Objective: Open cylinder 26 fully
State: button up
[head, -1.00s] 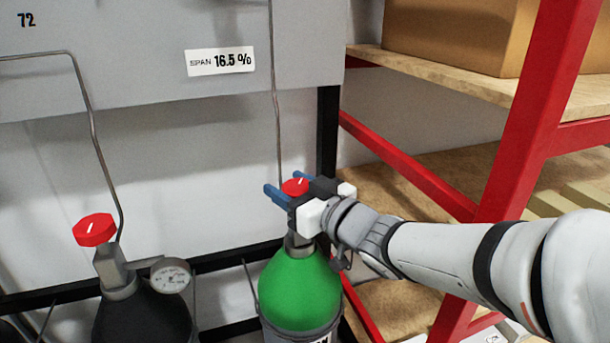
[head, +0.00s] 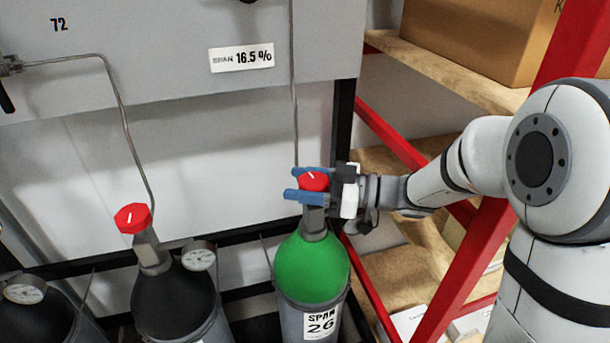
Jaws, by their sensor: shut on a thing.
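Cylinder 26 (head: 312,268) has a green shoulder and a grey body with a white label (head: 321,322) reading "SPAN 26". It stands upright at the lower middle. A red valve knob (head: 313,182) with a white mark sits on top of it. My gripper (head: 306,184) reaches in from the right, its two blue fingers on either side of the red knob, shut on it. Parts of the knob are hidden behind the fingers.
A dark cylinder with its own red knob (head: 133,218) and a gauge (head: 199,256) stands to the left. Another gauge (head: 24,289) is at lower left. A red shelf frame (head: 392,133) with wooden shelves and a cardboard box (head: 482,38) stands at right.

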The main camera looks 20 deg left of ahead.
aim_at(304, 178)
jog(key=shift+r, duration=0.2)
dwell(0.3)
jog(key=o, duration=1)
jog(key=shift+f, duration=0.1)
jog(key=shift+c, duration=0.2)
notch_tip(304, 178, up, 10)
jog(key=shift+p, duration=1.25)
